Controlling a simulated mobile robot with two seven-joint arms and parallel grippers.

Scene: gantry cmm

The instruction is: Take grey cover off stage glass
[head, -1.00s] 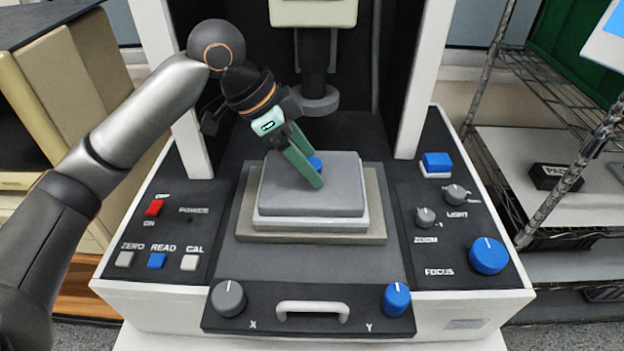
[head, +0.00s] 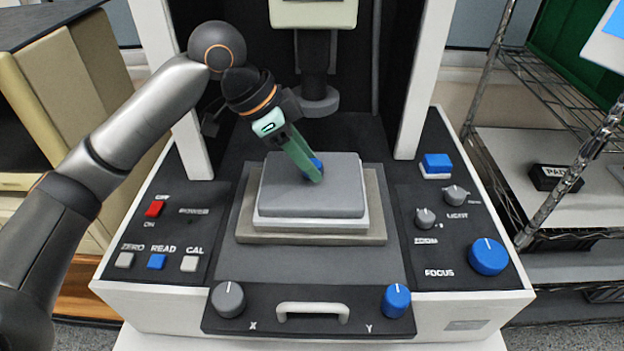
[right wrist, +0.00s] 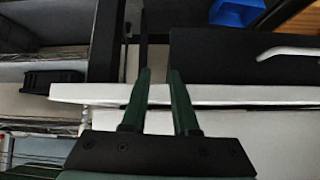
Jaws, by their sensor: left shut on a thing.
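The cover looks level and seated. My right gripper (right wrist: 160,85) shows only in the right wrist view. Its green fingers are apart with nothing between them, near the machine's white edge.
The dark lens column (head: 318,90) hangs behind the cover. White uprights (head: 418,80) stand on both sides. Knobs and buttons sit on the side panels, with a white handle (head: 312,308) in front. A wire rack (head: 530,100) stands to the right.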

